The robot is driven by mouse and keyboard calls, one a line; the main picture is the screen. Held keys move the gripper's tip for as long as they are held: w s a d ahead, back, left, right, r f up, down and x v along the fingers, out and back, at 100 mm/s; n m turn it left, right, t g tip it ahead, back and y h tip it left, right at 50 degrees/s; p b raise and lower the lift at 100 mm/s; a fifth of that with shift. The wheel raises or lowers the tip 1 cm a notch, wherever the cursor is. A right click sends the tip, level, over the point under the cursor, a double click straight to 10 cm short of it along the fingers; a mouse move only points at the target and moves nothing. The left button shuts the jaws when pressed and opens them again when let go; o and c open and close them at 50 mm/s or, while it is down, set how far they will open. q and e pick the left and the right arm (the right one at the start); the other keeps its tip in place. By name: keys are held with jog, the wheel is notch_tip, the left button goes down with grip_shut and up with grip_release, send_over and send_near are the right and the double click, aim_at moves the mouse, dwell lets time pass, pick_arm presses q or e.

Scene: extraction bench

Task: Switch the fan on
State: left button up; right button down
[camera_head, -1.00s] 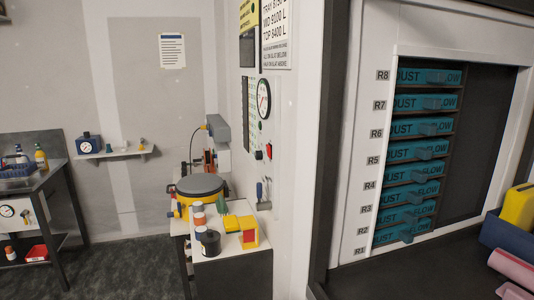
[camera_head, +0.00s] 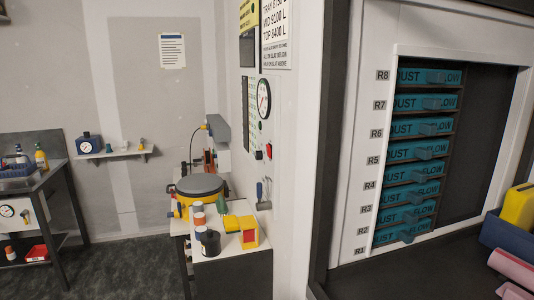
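A small red switch or button (camera_head: 269,151) sits on the white wall panel, below a round white dial gauge (camera_head: 264,98). It is small, and I cannot tell its position. A grey lever-like fitting (camera_head: 262,195) is lower on the same panel. I cannot clearly make out a fan. Neither of my grippers is in view.
At right, a white frame (camera_head: 358,190) holds a stack of teal slats (camera_head: 415,152) labelled R1 to R8. A dark counter (camera_head: 410,278) lies below, with a blue bin (camera_head: 508,238). A small cluttered table (camera_head: 228,245) stands centre. A workbench (camera_head: 45,178) is left.

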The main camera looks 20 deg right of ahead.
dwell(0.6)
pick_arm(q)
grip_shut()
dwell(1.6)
